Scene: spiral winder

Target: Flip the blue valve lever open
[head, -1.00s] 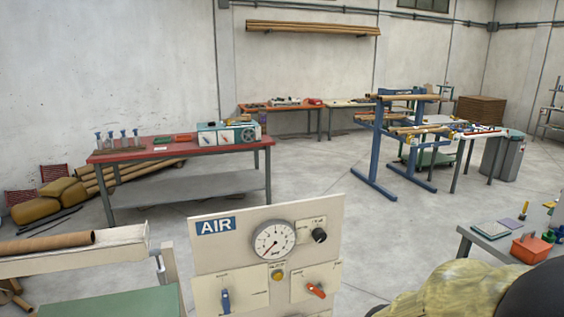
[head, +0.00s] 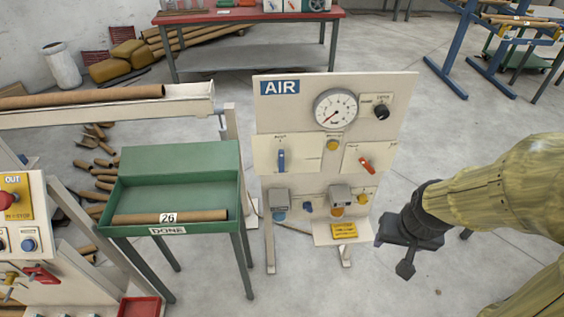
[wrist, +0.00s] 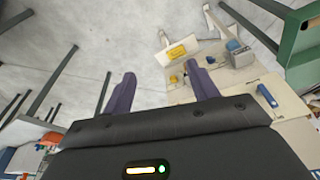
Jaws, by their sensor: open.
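The blue valve lever (head: 282,160) is on the left half of the cream AIR panel (head: 407,95). It stands roughly upright against its pale plate. In the wrist view a blue lever (wrist: 267,96) shows at the right on the panel, which appears tilted. My gripper (head: 392,258) is to the right of the panel's lower part, pointing down and apart from the lever. In the wrist view its two dark fingers (wrist: 163,90) are spread with nothing between them.
An orange-red lever (head: 367,164) sits right of the blue one, below a round gauge (head: 336,108) and black knob (head: 381,111). Regulator boxes (head: 340,194) stick out low on the panel. A green DONE bin (head: 180,158) stands left. Open floor lies right of the panel.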

